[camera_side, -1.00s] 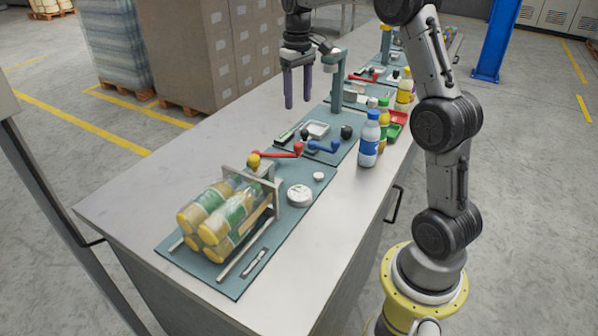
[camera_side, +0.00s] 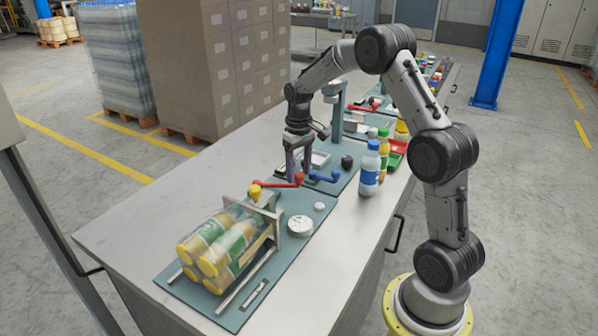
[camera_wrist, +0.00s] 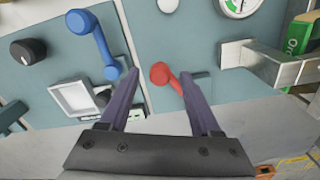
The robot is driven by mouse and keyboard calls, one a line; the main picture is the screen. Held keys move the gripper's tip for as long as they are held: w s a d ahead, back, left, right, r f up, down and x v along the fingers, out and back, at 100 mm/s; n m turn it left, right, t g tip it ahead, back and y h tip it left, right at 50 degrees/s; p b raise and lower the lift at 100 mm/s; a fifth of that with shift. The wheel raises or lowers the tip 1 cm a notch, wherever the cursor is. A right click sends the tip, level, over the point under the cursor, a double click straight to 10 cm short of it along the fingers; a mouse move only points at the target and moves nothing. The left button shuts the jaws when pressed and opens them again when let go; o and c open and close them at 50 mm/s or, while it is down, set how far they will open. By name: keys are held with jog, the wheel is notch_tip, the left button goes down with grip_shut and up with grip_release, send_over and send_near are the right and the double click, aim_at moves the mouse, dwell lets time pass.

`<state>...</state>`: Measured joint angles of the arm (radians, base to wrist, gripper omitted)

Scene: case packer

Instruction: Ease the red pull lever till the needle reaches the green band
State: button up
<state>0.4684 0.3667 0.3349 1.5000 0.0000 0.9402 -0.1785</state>
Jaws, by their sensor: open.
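In the wrist view the lever's ball (camera_wrist: 160,73) shows between the two fingertips of my gripper (camera_wrist: 160,75), which stand apart. I cannot tell whether either finger touches it; the rest of the lever runs partly behind the right finger. The white round gauge (camera_side: 300,226) lies on the near board. In the wrist view the gauge (camera_wrist: 238,6) is cut off at the top edge, with some green showing; the needle reading is unclear.
A blue lever (camera_side: 324,176) sits close beside the red one. A bundle of bottles (camera_side: 222,248) lies in a metal frame on the near board. A blue-capped bottle (camera_side: 370,170) stands to the right.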

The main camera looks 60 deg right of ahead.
jog(key=shift+f, duration=0.35)
grip_shut()
jog(key=shift+r, duration=0.1)
dwell(1.1)
